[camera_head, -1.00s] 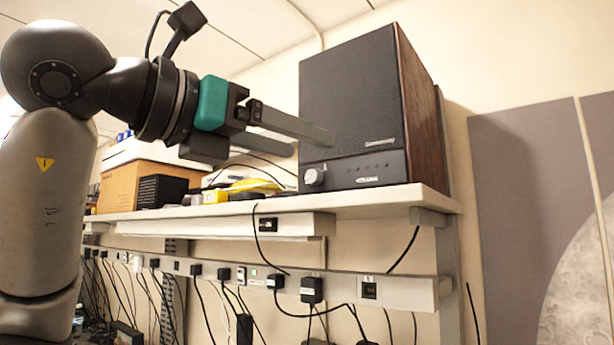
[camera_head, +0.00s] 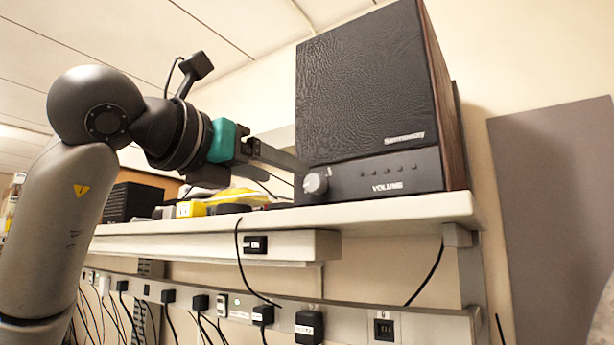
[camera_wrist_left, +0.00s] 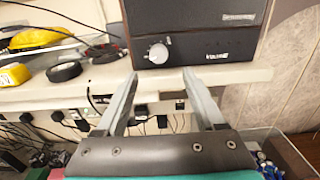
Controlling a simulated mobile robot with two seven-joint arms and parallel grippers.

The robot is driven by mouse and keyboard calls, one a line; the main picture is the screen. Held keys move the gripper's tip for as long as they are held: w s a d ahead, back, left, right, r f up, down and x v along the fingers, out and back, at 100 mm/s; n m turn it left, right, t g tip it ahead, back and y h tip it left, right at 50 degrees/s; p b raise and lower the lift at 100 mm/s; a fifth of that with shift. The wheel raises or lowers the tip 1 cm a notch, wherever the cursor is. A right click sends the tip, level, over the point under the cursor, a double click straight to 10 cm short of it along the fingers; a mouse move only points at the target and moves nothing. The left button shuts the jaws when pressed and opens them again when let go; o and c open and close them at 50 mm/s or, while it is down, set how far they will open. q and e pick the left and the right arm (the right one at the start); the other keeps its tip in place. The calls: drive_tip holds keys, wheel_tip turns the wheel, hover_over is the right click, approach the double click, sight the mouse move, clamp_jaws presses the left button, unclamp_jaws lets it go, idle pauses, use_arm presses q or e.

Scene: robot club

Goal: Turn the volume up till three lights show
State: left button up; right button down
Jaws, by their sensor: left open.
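A dark speaker (camera_head: 365,90) with wooden sides stands on a white shelf. Its lower front panel has a silver-white volume knob (camera_head: 316,184) at the left, the word VOLUME, and a row of several small indicator dots (camera_head: 388,168) that look dark. My left gripper (camera_head: 303,168) is open, its fingers pointing at the panel near the knob. In the left wrist view the knob (camera_wrist_left: 158,53) shows just beyond and between the two fingertips (camera_wrist_left: 160,74); they do not appear to grip it. The knob's pointer is too small to read. My right gripper is not in view.
The shelf (camera_head: 400,211) has its front edge below the speaker. A yellow tool (camera_head: 235,197), a black roll (camera_wrist_left: 64,71) and cables lie left of the speaker. A socket rail (camera_head: 345,325) with plugs and hanging cables runs below.

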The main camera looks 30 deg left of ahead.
sight(312, 184)
use_arm(q)
drive_tip(key=w, duration=0.2)
drive_tip(key=w+p, duration=0.1)
drive_tip(key=w, duration=0.2)
drive_tip(key=w+d, duration=0.1)
drive_tip(key=w, duration=0.1)
drive_tip(key=shift+w+p, duration=0.35)
drive_tip(key=shift+p, duration=0.05)
drive_tip(key=shift+w, duration=0.45)
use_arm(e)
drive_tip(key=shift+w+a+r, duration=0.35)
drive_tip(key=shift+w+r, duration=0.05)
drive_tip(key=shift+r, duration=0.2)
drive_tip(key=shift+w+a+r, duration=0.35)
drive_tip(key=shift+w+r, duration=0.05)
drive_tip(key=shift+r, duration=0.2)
use_arm(q)
clamp_jaws()
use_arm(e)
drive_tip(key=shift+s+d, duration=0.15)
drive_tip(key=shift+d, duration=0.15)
